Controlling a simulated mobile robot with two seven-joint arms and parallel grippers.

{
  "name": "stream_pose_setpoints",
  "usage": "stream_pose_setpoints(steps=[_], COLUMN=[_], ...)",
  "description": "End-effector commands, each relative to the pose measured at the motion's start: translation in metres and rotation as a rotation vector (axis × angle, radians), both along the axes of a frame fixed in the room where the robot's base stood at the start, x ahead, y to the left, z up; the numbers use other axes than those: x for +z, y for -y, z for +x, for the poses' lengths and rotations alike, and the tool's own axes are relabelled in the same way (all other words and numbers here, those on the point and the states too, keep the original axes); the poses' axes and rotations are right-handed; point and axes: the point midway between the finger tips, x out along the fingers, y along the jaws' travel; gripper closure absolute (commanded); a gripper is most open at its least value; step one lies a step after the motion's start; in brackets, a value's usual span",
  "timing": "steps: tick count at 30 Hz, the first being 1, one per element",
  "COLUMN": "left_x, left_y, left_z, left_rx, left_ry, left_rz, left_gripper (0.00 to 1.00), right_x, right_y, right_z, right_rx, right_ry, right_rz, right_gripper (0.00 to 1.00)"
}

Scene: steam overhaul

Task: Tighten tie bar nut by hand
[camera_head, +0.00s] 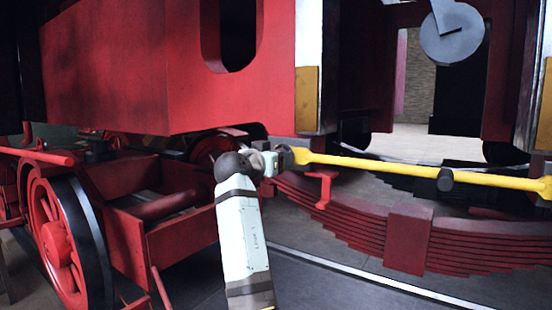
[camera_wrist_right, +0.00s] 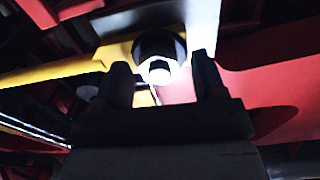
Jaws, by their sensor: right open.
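The yellow tie bar (camera_head: 390,167) runs across the right half of the head view, with its left end at my right gripper (camera_head: 283,158). The bar also shows in the right wrist view (camera_wrist_right: 55,75). There the nut (camera_wrist_right: 159,72), a small bright piece below a dark round collar (camera_wrist_right: 155,46), sits at the bar. My right gripper (camera_wrist_right: 161,64) is open, with one finger on each side of the nut. I see a gap beside the nut; contact with the fingers cannot be told. In the head view the gripper hides the nut. My left gripper is out of view.
A red leaf spring (camera_head: 410,238) lies below the bar. A red frame (camera_head: 150,65) hangs above and to the left. A red spoked wheel (camera_head: 62,240) stands at the lower left. Red parts crowd the gripper closely. Grey floor (camera_head: 340,285) is open at the front.

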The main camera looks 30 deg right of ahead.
Motion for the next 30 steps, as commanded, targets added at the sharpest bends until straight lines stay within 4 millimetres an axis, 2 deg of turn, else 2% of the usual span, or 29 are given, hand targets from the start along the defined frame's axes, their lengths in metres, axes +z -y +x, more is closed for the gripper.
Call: stream_pose_setpoints(steps=[4,8,21,25,30], left_x=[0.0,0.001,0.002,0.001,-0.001], left_y=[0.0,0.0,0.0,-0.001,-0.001], left_z=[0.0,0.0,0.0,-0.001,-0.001], left_rx=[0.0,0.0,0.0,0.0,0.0], left_ry=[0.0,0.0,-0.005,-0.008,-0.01], left_rz=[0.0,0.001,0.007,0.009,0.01], left_gripper=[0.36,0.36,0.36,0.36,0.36], right_x=[0.001,0.001,0.0,0.0,0.0], right_y=[-0.002,-0.014,-0.102,-0.118,-0.127], right_z=[-0.001,-0.006,-0.042,-0.048,-0.053], right_rx=[0.0,0.0,0.003,0.002,0.0], right_ry=[0.0,0.001,0.0,0.0,0.0], right_rz=[-0.001,0.0,0.001,0.001,0.0], right_gripper=[0.36,0.36,0.36,0.36,0.36])
